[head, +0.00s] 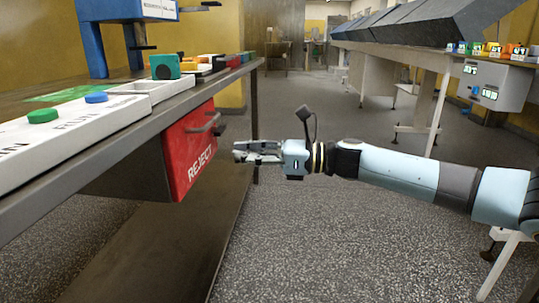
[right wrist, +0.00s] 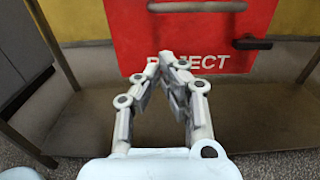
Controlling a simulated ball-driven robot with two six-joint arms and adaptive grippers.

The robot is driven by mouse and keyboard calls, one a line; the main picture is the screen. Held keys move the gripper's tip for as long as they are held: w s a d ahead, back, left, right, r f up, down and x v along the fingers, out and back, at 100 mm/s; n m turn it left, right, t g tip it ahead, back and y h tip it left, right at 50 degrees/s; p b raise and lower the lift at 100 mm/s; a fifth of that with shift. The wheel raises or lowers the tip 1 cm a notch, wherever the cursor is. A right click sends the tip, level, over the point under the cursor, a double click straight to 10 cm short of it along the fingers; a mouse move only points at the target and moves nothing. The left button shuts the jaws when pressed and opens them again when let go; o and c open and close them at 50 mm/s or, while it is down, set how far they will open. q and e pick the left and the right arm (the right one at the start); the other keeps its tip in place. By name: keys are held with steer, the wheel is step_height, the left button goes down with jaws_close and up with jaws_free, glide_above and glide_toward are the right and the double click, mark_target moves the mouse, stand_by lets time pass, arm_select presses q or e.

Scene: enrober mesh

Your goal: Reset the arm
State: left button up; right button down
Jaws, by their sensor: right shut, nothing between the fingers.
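My right gripper (head: 240,152) comes in from the right in the head view and points left, level with the lower part of a red drawer marked REJECT (head: 192,150). It also shows in the right wrist view (right wrist: 165,58), its fingertips together with nothing between them. In that view the fingertips lie over the lower front of the red drawer (right wrist: 190,30), below its handle; whether they touch the drawer cannot be told. My left gripper is not in view.
A workbench (head: 130,135) with white panels, a green button (head: 43,116), a blue button (head: 96,98) and a green block (head: 165,67) runs along the left. At the right stands a long bench (head: 430,58) with a grey box (head: 492,84). The speckled floor between is clear.

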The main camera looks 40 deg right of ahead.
steer(key=s+d+f+m+g+h+p, duration=0.15)
steer(key=s+f+m+h+p, duration=0.35)
steer(key=s+f+m, duration=0.85)
steer(key=s+d+f+m+g+h+p, duration=0.1)
steer(key=s+d+f+m+h+p, duration=0.15)
steer(key=s+f+m+h, duration=1.05)
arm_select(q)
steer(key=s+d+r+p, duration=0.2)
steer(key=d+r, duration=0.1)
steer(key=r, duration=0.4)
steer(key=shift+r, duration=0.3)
arm_select(e)
steer(key=s+a+f+m+g+y, duration=0.1)
steer(key=s+a+f+m+g, duration=0.1)
steer(key=s+f+m, duration=0.3)
steer(key=s+a+f+m+g+y, duration=0.2)
steer(key=s+f+m+g, duration=0.3)
steer(key=s, duration=0.8)
steer(key=s+a+f+m+g+y, duration=0.2)
steer(key=s+a+f+m+g, duration=0.1)
steer(key=s+f+m, duration=0.4)
steer(key=shift+s+a+f+g, duration=0.3)
steer(key=shift+s+a, duration=0.3)
steer(key=shift+s, duration=0.4)
